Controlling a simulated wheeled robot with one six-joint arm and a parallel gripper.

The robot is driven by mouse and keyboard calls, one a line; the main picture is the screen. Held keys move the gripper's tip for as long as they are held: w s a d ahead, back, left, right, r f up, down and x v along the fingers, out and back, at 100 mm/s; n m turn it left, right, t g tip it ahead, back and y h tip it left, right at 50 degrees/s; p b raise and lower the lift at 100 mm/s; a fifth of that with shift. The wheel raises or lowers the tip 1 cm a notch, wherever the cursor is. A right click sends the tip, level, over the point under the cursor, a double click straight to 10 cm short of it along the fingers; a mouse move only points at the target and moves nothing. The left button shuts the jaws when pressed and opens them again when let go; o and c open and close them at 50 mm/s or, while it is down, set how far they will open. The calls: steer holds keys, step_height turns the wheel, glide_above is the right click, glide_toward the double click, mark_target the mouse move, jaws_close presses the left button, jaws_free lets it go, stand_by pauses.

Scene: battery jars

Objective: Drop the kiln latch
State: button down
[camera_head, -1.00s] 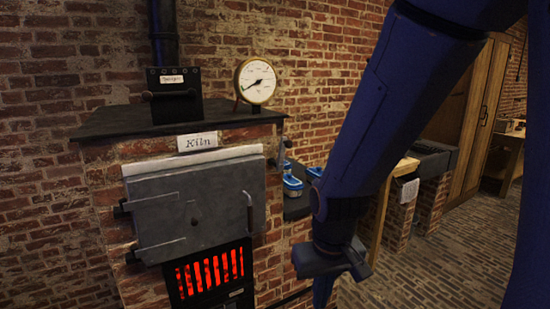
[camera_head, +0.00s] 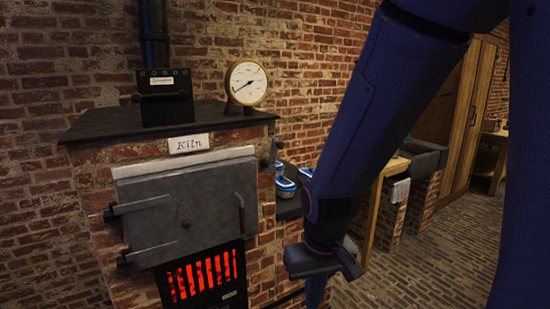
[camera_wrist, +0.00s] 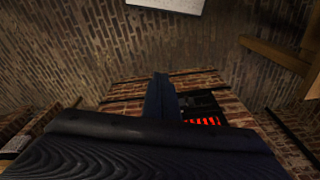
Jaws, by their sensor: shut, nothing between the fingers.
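The kiln's grey metal door (camera_head: 188,212) is closed at the left of the head view, with hinge straps on its left. A vertical handle (camera_head: 240,212) sits near the door's right edge. A small dark lever (camera_head: 273,153) stands at the kiln's upper right side; I cannot tell which of these is the latch. My gripper (camera_head: 315,290) hangs right of the kiln door and lower, apart from the handle, its fingers partly hidden. In the wrist view my gripper (camera_wrist: 158,85) is shut and empty, with the glowing kiln grate (camera_wrist: 202,122) beyond it.
A kiln sign (camera_head: 188,143), a pressure gauge (camera_head: 247,82) and a dark damper box (camera_head: 166,97) are on the kiln. Blue-and-white containers (camera_head: 285,185) stand on a shelf behind my arm. Brick floor (camera_head: 400,260) is open to the right.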

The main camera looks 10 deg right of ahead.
steer(key=c, duration=2.2)
jaws_free()
steer(key=shift+w, duration=0.1)
steer(key=o, duration=0.7)
steer(key=w+d+t, duration=0.1)
steer(key=w, duration=0.2)
steer(key=w+d+r+t, duration=0.1)
steer(key=w, duration=0.2)
steer(key=w+d+t, duration=0.1)
steer(key=w, duration=0.2)
steer(key=shift+w+r+h, duration=0.15)
steer(key=shift+r+h, duration=0.1)
steer(key=shift+h, duration=0.05)
steer(key=n+t+y, duration=0.5)
steer(key=t+y, duration=0.1)
steer(key=t, duration=0.7)
glide_toward(282, 145)
steer(key=w, duration=0.4)
steer(key=p+x, duration=0.1)
steer(key=x, duration=0.2)
steer(key=a+p+x, duration=0.1)
steer(key=x, duration=0.3)
steer(key=shift+a, duration=0.1)
